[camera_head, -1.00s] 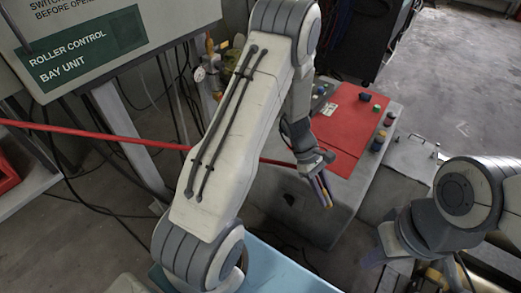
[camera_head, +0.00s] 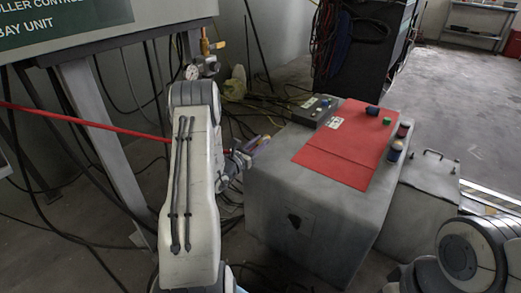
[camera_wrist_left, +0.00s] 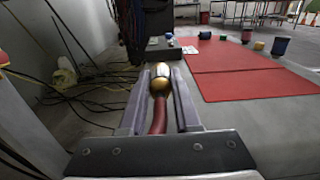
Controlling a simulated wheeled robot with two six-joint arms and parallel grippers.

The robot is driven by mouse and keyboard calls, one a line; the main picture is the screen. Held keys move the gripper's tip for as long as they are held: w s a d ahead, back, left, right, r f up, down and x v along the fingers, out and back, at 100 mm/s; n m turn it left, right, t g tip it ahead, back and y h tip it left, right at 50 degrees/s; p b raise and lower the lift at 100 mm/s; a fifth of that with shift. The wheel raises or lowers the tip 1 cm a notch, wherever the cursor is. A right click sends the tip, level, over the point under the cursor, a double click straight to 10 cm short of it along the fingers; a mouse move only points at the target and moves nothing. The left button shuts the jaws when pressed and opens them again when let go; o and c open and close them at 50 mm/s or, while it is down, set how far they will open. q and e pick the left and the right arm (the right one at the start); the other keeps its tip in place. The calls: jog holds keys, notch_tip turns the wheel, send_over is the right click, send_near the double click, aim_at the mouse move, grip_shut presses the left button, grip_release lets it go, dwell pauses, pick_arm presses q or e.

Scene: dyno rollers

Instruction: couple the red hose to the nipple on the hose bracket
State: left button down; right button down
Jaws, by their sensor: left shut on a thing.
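The red hose (camera_head: 85,121) runs in from the left edge of the head view and passes behind my left arm. My left gripper (camera_head: 258,144) is beside the grey cabinet, partly hidden by its own wrist. In the left wrist view, its two fingers are shut on the red hose (camera_wrist_left: 159,116). The hose's brass end (camera_wrist_left: 160,81) sticks out past the palm between the fingers and points away.
A grey cabinet (camera_head: 310,205) with a red mat (camera_head: 340,143) and several coloured knobs stands right of the left gripper. A gauge (camera_head: 192,72) and a yellow-handled valve (camera_head: 205,45) are behind my left arm. Black cables lie on the floor. Open floor is at the right.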

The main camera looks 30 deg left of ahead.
aim_at(260, 163)
pick_arm(q)
jog(key=shift+f+b, duration=2.55)
jog(key=shift+f, duration=0.95)
jog(key=c, duration=0.5)
grip_release()
jog(key=shift+c, duration=0.2)
jog(key=s+p, duration=0.3)
jog(key=s, duration=0.7)
jog(key=shift+s+a, duration=0.25)
